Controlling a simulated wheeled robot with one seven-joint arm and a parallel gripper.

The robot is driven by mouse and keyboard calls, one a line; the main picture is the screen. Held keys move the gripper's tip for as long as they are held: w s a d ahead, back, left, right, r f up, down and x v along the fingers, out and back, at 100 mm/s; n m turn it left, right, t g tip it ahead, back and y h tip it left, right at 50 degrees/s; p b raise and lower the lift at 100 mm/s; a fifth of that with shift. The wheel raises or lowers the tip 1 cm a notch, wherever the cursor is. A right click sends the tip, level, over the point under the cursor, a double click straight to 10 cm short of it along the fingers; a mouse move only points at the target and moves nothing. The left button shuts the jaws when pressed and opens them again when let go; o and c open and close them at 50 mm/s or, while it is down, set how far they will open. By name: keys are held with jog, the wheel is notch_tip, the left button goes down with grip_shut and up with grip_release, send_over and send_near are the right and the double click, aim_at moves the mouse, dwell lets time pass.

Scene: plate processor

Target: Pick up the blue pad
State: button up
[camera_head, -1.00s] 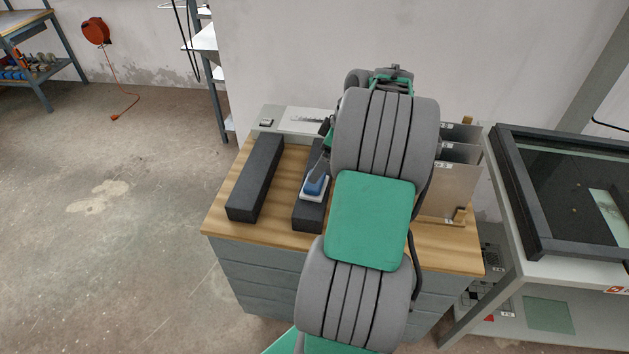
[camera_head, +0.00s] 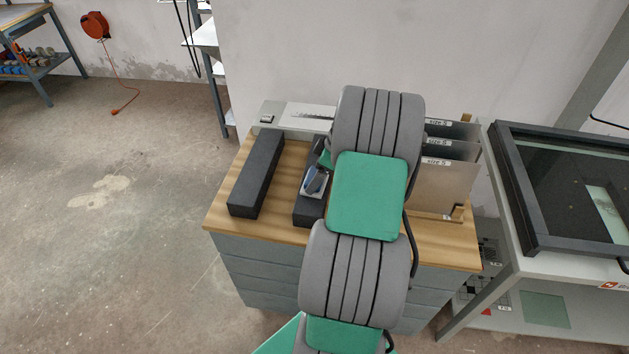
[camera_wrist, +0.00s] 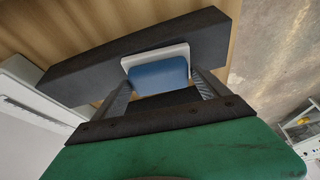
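The blue pad (camera_head: 316,179) has a blue top on a white base. It rests on the right-hand black block (camera_head: 309,207) on the wooden-topped cabinet. In the wrist view the blue pad (camera_wrist: 158,75) sits between the two fingers of my gripper (camera_wrist: 161,80), on the dark block (camera_wrist: 75,77). The fingers are apart, one on each side of the pad. Contact with the pad cannot be made out. In the head view my arm hides most of my gripper and part of the block.
A second black block (camera_head: 257,174) lies to the left on the wooden top (camera_head: 230,215). Upright plates (camera_head: 447,187) labelled by size stand in a rack to the right. A dark-framed glass-topped machine (camera_head: 570,190) stands further right. Wood between the blocks is clear.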

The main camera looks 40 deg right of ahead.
jog(key=c, duration=1.1)
jog(key=shift+r, duration=0.1)
jog(key=shift+d+r+b, duration=0.1)
jog(key=shift+r+b, duration=0.2)
jog(key=shift+r, duration=0.15)
jog(key=s+a+r+b, duration=0.1)
jog(key=s+r, duration=0.3)
jog(key=s+r+b, duration=0.1)
jog(key=s+r, duration=0.3)
jog(key=s, duration=0.1)
jog(key=s+a+r, duration=0.1)
jog(key=s+r, duration=0.3)
jog(key=s, duration=0.1)
jog(key=shift+a+b, duration=0.3)
jog(key=shift+b, duration=0.1)
